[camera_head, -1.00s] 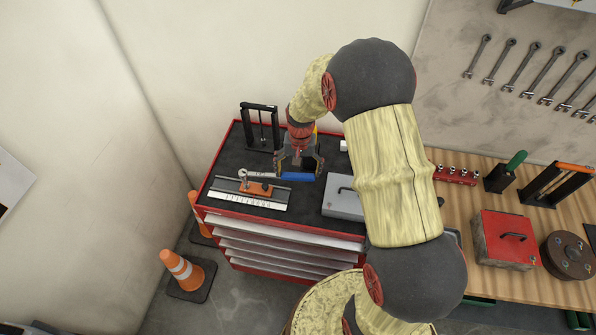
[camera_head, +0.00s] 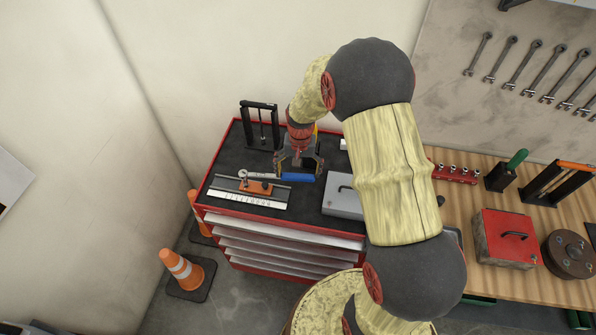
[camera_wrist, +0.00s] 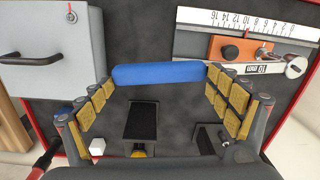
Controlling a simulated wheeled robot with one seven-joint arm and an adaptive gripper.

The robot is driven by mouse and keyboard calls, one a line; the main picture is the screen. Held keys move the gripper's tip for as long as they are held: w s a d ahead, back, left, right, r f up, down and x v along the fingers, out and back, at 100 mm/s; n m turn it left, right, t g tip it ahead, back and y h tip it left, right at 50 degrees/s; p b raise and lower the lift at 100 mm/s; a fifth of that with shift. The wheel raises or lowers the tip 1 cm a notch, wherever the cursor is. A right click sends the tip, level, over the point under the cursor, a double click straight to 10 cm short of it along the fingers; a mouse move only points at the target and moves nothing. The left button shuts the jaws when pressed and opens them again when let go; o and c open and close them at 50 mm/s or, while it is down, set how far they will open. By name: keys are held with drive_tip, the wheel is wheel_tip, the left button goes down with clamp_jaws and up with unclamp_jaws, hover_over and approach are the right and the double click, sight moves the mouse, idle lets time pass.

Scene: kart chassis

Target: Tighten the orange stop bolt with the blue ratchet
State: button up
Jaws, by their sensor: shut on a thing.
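The blue ratchet's handle (camera_wrist: 158,73) lies level across my gripper (camera_wrist: 160,80), with a fingertip close to each end of it. Its steel shaft with a "10 mm" label runs to the round ratchet head (camera_wrist: 296,67). The orange stop block (camera_wrist: 233,48) sits on the ruler fence beside the shaft, with a grey bolt on it (camera_wrist: 261,53). In the head view the ratchet head (camera_head: 243,174) is at the left end of the orange block (camera_head: 257,187). Whether it sits on the bolt I cannot tell. My gripper (camera_head: 298,173) is low over the cabinet top.
A grey metal box (camera_head: 343,196) stands right of the ratchet on the red tool cabinet (camera_head: 285,225). A black press-like frame (camera_head: 260,126) stands at the back left. A white ruler (camera_head: 247,200) runs along the front.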

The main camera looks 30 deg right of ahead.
drive_tip(key=shift+f, duration=0.4)
